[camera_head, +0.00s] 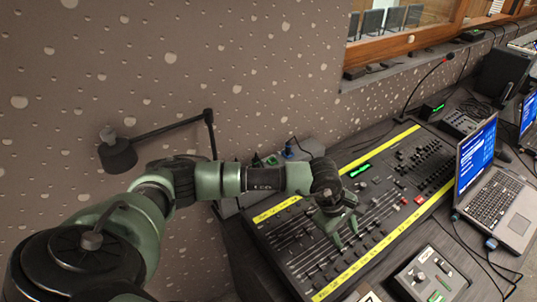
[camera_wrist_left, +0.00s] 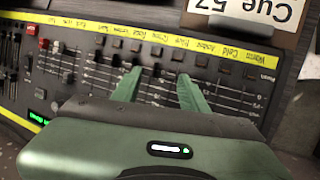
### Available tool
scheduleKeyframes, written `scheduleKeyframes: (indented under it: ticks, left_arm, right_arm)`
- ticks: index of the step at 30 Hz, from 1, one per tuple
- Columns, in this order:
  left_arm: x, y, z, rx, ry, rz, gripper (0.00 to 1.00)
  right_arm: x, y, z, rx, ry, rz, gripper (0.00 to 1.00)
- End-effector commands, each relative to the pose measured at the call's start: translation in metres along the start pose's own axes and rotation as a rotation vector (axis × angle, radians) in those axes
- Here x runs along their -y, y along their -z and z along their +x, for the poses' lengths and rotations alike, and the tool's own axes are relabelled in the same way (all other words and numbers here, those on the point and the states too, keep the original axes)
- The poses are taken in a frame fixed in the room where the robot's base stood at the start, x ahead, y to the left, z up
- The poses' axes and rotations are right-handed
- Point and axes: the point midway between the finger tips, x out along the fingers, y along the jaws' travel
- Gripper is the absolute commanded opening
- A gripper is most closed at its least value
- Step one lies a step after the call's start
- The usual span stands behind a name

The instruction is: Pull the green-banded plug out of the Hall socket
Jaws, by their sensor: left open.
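In the head view, a small plug with green on it (camera_head: 271,160) stands on a grey socket box (camera_head: 312,147) by the wall, behind my left arm. A plug with blue on it (camera_head: 288,153) is just to its right. The socket labels are too small to read. My left gripper (camera_head: 344,238) is open and empty over the lighting console (camera_head: 290,235), in front of and to the right of the plugs. In the left wrist view its two green fingers (camera_wrist_left: 160,82) are spread above the fader rows. No plug shows there. My right gripper is not in view.
A black lamp (camera_head: 119,155) on an arm stands by the wall at the left. A laptop (camera_head: 490,180), a small fader box (camera_head: 425,275) and cables lie right of the console. A "Cue 57" card (camera_wrist_left: 245,12) shows in the wrist view.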

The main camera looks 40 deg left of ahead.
Motion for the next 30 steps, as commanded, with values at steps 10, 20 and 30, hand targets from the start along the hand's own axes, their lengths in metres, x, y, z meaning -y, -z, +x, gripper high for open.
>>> scheduleKeyframes:
  ticks: [10, 20, 30]
  left_arm:
    - [-0.006, 0.21, -0.109, -0.728, 0.208, 0.145, 0.44]
    - [0.0, 0.264, -0.166, -0.952, 0.303, 0.13, 0.44]
    - [0.01, 0.298, -0.139, -0.952, 0.304, 0.129, 0.44]
  right_arm:
    - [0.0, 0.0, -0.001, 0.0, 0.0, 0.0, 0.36]
    - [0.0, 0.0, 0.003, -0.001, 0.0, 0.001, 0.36]
    - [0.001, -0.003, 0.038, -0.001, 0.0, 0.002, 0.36]
